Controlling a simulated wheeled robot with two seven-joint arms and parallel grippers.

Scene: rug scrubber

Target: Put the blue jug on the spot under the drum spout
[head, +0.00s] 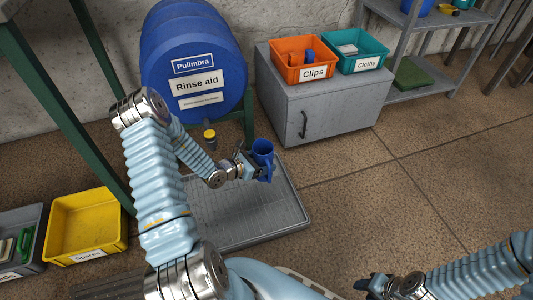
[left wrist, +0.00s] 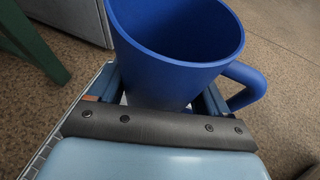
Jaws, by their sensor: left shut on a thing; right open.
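The blue jug (head: 263,155) is upright in my left gripper (head: 249,166), above the right part of the grey drip tray (head: 293,203). In the left wrist view the jug (left wrist: 175,75) stands between the fingers, its open top toward the camera and its handle to the right. The blue drum (head: 195,50) labelled Rinse aid lies on a green stand at the back. Its spout (head: 210,136) with a yellow part shows below the drum, left of the jug. The spot under the spout is hidden behind my left arm. My right gripper (head: 372,284) is open and empty at the bottom right.
A grey cabinet (head: 330,105) with an orange Clips bin (head: 303,62) and a teal Cloths bin (head: 358,50) stands right of the drum. A yellow bin (head: 85,228) is at the left. Green posts (head: 65,95) rise at the left. Floor at right is clear.

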